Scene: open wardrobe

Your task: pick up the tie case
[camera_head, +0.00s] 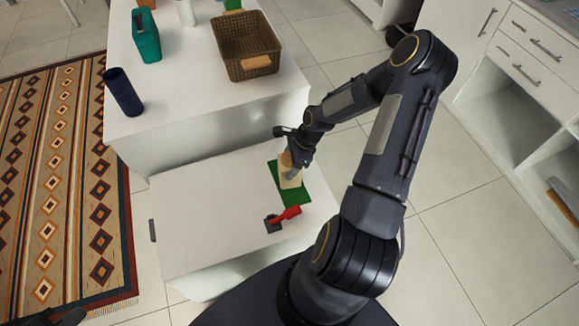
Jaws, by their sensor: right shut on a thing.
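My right gripper (291,162) reaches down over the low white table and is shut on a small tan case (291,180), which I take to be the tie case. The case is over a green flat mat (298,197); I cannot tell whether it touches it. The fingers hide part of the case's upper end. A dark part at the bottom left edge looks like my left gripper (62,318); it is mostly cut off, so its jaws cannot be read.
A red-handled tool with a dark head (287,216) lies just below the mat. The left part of the low table (200,220) is clear.

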